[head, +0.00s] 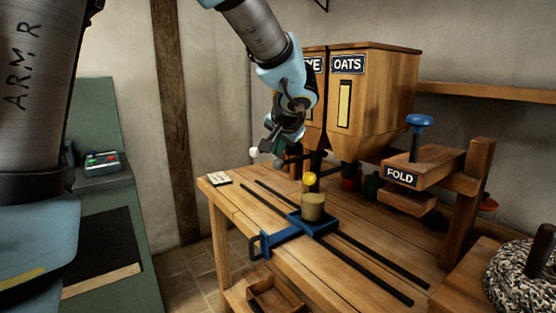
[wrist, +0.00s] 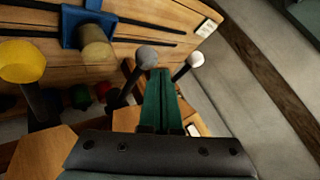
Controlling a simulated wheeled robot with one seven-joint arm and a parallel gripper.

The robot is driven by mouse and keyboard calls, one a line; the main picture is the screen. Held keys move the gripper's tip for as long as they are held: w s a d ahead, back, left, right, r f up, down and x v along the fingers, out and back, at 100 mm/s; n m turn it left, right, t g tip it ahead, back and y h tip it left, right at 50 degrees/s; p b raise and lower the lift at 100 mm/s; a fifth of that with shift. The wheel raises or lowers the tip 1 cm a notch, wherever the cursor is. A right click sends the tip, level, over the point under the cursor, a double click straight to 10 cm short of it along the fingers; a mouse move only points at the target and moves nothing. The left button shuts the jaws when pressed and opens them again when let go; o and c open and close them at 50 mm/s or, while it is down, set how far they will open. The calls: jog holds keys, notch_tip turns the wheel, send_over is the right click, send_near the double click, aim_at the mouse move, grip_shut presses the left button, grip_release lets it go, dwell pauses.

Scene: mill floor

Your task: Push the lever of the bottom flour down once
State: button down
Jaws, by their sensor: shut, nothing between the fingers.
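Two wooden hoppers stand at the back of the bench; one reads OATS (head: 347,65), the other label is partly hidden and ends in "YE". Their levers end in ball knobs: a yellow knob (head: 309,179), also in the wrist view (wrist: 22,62), a grey knob (wrist: 146,56) and a white knob (wrist: 195,59), which also shows in the head view (head: 254,153). My gripper (wrist: 161,72) is shut and empty, its green fingers between the grey and white knobs; contact cannot be told. A small card (head: 220,178) lies on the bench, its text unreadable, so which flour is bottom is unclear.
A tan cup (head: 313,207) sits on a blue sled (head: 318,226) between dark rails on the bench. A FOLD press (head: 400,177) with a blue knob stands right. A green cabinet (head: 100,130) with a button box is left.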

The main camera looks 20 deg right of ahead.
aim_at(278, 164)
jog(key=shift+f+b, duration=2.3)
jog(key=shift+b, duration=0.4)
dwell(2.1)
jog(key=shift+r, duration=0.15)
dwell(0.5)
jog(key=shift+r+p, duration=2)
jog(key=shift+r, duration=0.9)
jog(key=shift+r+p, duration=1.45)
jog(key=shift+r, duration=1.05)
